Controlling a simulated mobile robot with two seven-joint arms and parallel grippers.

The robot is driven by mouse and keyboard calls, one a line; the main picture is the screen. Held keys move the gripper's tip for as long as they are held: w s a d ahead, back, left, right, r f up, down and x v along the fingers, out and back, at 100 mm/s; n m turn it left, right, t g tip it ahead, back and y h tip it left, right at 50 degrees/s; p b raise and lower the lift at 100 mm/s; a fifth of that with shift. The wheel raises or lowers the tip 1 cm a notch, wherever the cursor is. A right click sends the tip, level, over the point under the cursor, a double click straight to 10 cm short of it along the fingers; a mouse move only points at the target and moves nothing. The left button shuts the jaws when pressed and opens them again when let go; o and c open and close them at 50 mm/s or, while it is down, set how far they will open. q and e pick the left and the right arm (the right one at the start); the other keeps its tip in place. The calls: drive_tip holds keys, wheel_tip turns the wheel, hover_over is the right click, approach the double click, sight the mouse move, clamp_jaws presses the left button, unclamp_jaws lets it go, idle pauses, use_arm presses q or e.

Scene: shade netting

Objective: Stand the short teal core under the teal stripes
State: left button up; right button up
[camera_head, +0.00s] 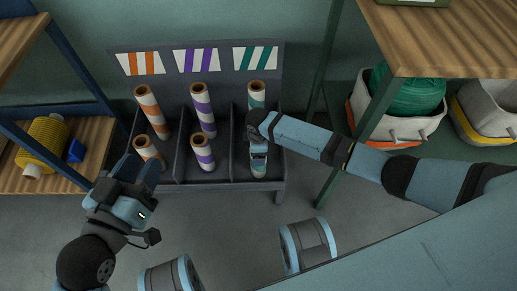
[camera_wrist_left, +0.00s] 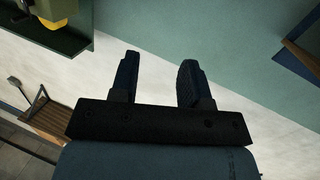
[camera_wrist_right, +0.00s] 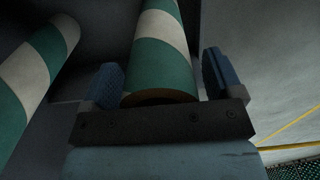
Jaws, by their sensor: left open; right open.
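The short teal core (camera_head: 259,170), striped teal and white, stands in the front of the right compartment, under the teal stripes sign (camera_head: 255,57). My right gripper (camera_head: 258,140) is over it and hides its upper part. In the right wrist view, a teal-striped core (camera_wrist_right: 160,55) is between the open fingers; I cannot tell whether they touch it. A taller teal core (camera_head: 256,93) stands behind in the same compartment, partly hidden by my arm. My left gripper (camera_head: 138,171) is open and empty, in front of the rack's left end; its fingers (camera_wrist_left: 158,80) show empty in the left wrist view.
The dark rack (camera_head: 215,187) has three compartments. Orange cores (camera_head: 152,112) stand in the left one and purple cores (camera_head: 203,110) in the middle one. Shelving stands on both sides; a post (camera_head: 330,187) is right of the rack. A yellow spool (camera_head: 43,145) lies on the left shelf.

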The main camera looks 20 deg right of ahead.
use_arm(q)
wheel_tip(320, 180, up, 9)
drive_tip(key=n+t+p, duration=0.2)
drive_tip(key=t+p, duration=0.1)
drive_tip(key=p, duration=0.5)
drive_tip(key=s+a+f+g+y+p, duration=0.1)
drive_tip(key=a+f+g+y+p, duration=0.2)
drive_tip(key=f, duration=0.5)
drive_tip(key=shift+s+a+g+p, duration=0.25)
drive_tip(key=shift+a+p, duration=0.25)
drive_tip(key=shift+p, duration=0.6)
